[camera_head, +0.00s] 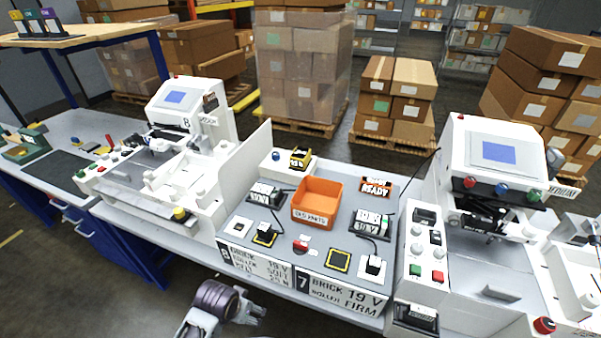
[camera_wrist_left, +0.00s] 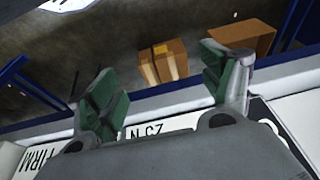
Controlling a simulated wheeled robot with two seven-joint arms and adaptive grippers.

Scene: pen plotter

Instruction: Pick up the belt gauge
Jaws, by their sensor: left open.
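A small yellow and black device (camera_head: 301,158) stands at the back of the middle bench panel, behind the orange bin; it may be the belt gauge, but I cannot read its label. My left gripper (camera_head: 250,304) is at the bottom of the head view, in front of the bench's front edge and well short of that device. In the left wrist view its two green-padded fingers (camera_wrist_left: 163,88) are wide apart with nothing between them. The bench edge and its printed labels lie beyond the fingers. My right gripper is not seen.
An orange bin (camera_head: 317,200) sits mid-panel among small devices with cables. White machines (camera_head: 190,130) and (camera_head: 495,165) flank the panel on the left and right. Floor cartons (camera_wrist_left: 162,62) show in the wrist view.

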